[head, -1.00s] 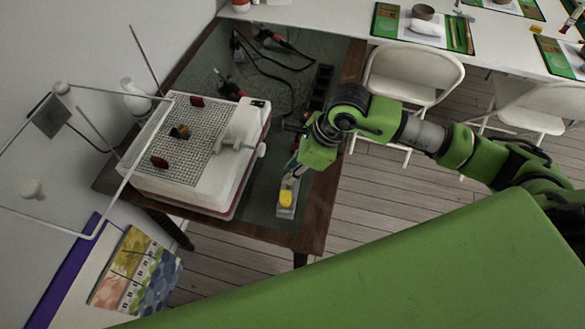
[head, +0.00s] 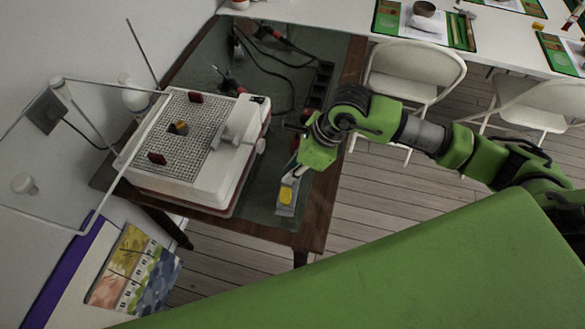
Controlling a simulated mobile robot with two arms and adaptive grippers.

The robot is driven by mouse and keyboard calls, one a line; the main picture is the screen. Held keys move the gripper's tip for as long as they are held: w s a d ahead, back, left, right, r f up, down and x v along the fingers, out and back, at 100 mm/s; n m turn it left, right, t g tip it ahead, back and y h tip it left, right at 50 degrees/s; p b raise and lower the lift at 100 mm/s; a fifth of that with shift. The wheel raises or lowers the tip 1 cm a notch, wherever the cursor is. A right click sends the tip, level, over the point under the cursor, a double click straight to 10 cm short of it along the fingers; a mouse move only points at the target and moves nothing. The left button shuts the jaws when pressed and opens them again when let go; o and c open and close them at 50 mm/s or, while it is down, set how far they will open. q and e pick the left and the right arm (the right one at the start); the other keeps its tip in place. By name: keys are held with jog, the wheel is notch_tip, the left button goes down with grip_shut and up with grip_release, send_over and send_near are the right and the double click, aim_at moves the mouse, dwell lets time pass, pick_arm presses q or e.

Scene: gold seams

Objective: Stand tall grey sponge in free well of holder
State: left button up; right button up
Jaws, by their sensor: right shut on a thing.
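A small pale grey holder (head: 285,209) stands on the dark green mat near the table's front edge. A yellow sponge (head: 286,196) shows in its near part. My right gripper (head: 291,178) points down right behind the yellow sponge, over the holder's far part. It is shut on the tall grey sponge, which I can barely tell apart from the grey fingers. The fingers and green wrist hide the holder's far well, so I cannot tell how deep the grey sponge sits. My left gripper is not in view.
A white machine with a gridded top (head: 184,130) stands close left of the holder. A clear panel on a frame (head: 75,150) is farther left. Cables and a black compartment tray (head: 320,85) lie behind. The wooden table edge (head: 322,205) is close on the right.

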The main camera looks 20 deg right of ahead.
jog(key=shift+f, duration=0.15)
jog(key=o, duration=0.8)
jog(key=shift+r+p, duration=1.85)
jog(key=shift+r, duration=1.75)
jog(key=shift+f, duration=0.1)
